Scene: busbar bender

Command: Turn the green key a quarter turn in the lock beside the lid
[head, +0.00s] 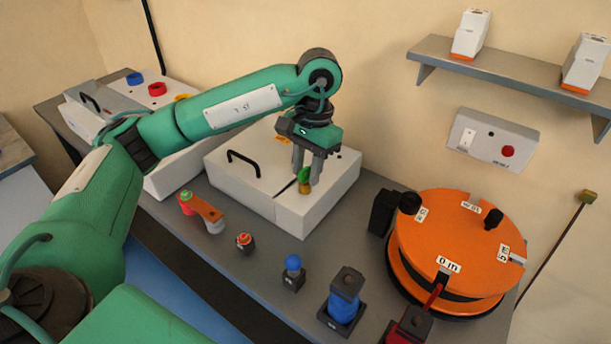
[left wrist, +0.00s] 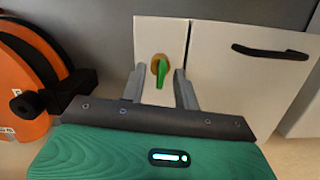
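The green key (head: 305,173) stands in the brass lock (head: 304,187) on the white box, beside the lid (head: 238,178) with its black handle. In the left wrist view the green key (left wrist: 161,72) sits in the round brass lock (left wrist: 154,66) between the two fingers. My left gripper (head: 310,182) points down over the key, fingers spread on either side. In the left wrist view the left gripper (left wrist: 158,85) is open, with gaps between its fingers and the key. My right gripper is in neither view.
An orange round bender (head: 450,235) stands to the right of the box. A blue-knobbed post (head: 293,270), a red button (head: 244,241), an orange lever (head: 205,208) and a blue cylinder (head: 343,300) stand in front. A wall shelf (head: 510,78) is at upper right.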

